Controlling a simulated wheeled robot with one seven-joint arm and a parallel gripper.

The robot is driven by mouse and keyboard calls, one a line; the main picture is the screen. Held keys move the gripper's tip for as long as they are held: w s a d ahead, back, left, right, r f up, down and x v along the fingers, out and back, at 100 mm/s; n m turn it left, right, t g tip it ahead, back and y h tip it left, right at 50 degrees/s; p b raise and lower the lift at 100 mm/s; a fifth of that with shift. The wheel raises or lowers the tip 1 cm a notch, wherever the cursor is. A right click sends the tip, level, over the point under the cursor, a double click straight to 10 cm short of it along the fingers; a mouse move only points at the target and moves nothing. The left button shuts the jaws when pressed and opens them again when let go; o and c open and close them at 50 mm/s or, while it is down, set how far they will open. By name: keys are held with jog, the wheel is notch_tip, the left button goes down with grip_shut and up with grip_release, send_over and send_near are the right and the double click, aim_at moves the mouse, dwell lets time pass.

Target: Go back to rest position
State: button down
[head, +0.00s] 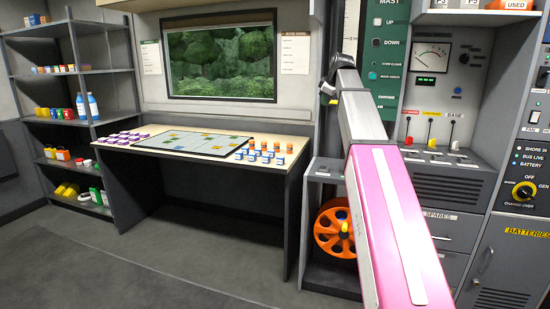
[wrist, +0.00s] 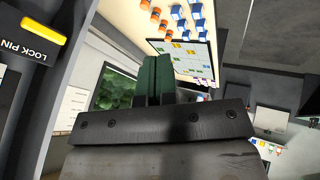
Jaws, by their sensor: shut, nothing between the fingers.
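My gripper (wrist: 158,62) shows in the wrist view with its two dark green fingers together and nothing between them. In the head view my pink and grey arm reaches up in front of the mast panel (head: 384,70). The fingers cannot be made out there. In the wrist view the fingers point toward the desk and window, seen tilted, and touch nothing that I can see.
A desk (head: 290,168) holds a map board (head: 190,144) and rows of small orange, blue and purple pieces. Shelves (head: 55,72) stand at left. An orange reel (head: 331,240) and switch panels are close by my arm. A yellow lock-pin handle (wrist: 44,27) is near the wrist. The floor at left is clear.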

jog(key=s+a+f+m+g+h, duration=0.1)
jog(key=s+f+m+g, duration=0.35)
jog(key=f, duration=1.25)
jog(key=s+f+m+t, duration=0.15)
jog(key=s+f, duration=0.55)
jog(key=f, duration=1.1)
jog(key=s+f+m+g+h, duration=0.1)
jog(key=s+f+m+g, duration=0.2)
jog(key=s+f, duration=1.8)
jog(key=f+m, duration=0.2)
jog(key=m, duration=0.1)
jog(key=shift+s+a+g+h, duration=0.25)
jog(key=shift+a+g+h, duration=0.05)
jog(key=shift+a, duration=0.05)
